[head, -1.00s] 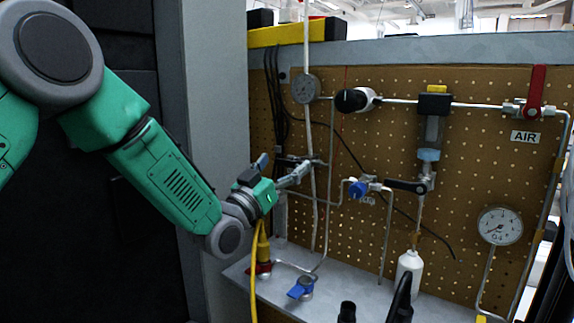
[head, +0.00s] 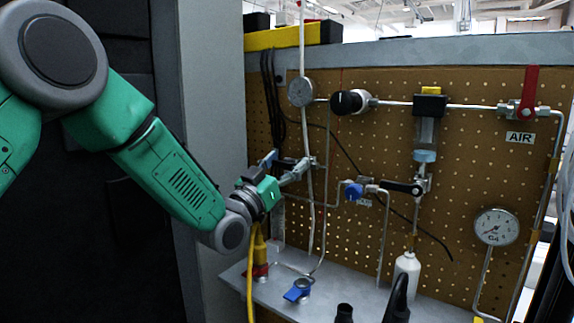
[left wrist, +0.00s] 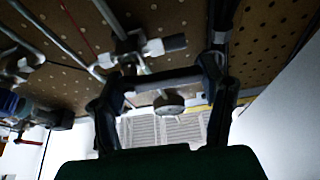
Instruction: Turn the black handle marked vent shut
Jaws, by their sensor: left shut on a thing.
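My left gripper (head: 300,169) is in front of the left part of the perforated panel, shut on a dark bar-like handle. In the left wrist view the handle (left wrist: 165,78) runs crosswise between the two dark fingers. It sits beside a metal valve fitting (left wrist: 130,45) with thin pipes. In the head view my gripper and its fingers hide most of this handle, and no "vent" label is legible there. Another black lever (head: 403,187) lies roughly level, farther right on the panel, apart from my gripper.
A blue valve knob (head: 354,192), a red lever (head: 530,92) by the AIR label, and gauges (head: 497,227) are on the panel. A blue handle (head: 297,291), a yellow hose (head: 251,280) and a white bottle (head: 407,272) are at the ledge. Dark shapes show at the bottom edge.

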